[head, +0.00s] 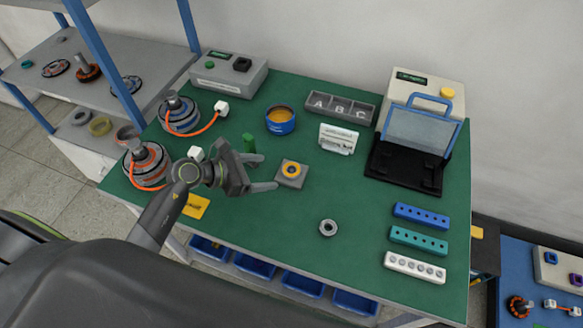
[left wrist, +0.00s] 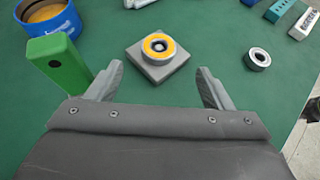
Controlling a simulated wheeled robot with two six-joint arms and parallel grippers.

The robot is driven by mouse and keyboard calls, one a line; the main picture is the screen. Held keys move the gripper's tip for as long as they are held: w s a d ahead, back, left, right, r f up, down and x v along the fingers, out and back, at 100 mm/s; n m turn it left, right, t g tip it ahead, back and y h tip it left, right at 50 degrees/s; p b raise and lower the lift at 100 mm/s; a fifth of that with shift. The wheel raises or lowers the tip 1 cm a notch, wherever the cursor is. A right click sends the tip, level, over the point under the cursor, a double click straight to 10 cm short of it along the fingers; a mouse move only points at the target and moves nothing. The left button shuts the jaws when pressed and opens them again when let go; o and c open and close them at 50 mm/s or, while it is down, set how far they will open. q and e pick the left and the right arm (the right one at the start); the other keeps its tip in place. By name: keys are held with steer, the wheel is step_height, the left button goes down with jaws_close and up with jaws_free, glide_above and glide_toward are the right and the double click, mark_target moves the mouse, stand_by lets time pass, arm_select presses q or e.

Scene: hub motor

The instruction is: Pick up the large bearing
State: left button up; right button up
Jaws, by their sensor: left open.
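A ring-shaped bearing with an orange face, silver rim and dark centre hole (head: 291,169) sits on a square grey block on the green table. It also shows in the left wrist view (left wrist: 158,46). A plain silver bearing (head: 328,228) lies flat on the table to its right and nearer; it shows at upper right in the left wrist view (left wrist: 257,59). The orange-faced one looks somewhat larger. My left gripper (head: 265,172) is open and empty, its fingers pointing toward the grey block, which lies just beyond the fingertips. My right gripper is not seen.
A green upright block (head: 249,143) stands close beside my left gripper's far finger. A blue tin (head: 281,121) is behind it. Motors with orange cables (head: 147,164) stand at left. Blue, teal and white hole strips (head: 419,240) lie at right. The table's near middle is clear.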

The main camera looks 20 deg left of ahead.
mark_target(293, 169)
arm_select(q)
steer(key=x, duration=0.2)
steer(key=shift+w+d+f, duration=0.1)
steer(key=shift+w+d, duration=0.1)
steer(key=shift+w+d+f+p, duration=0.15)
steer(key=shift+w+d+p, duration=0.15)
steer(key=shift+p, duration=0.15)
steer(key=shift+p+x, duration=0.6)
steer(key=shift+x, duration=1.6)
steer(key=shift+a, duration=0.1)
steer(key=c, duration=1.2)
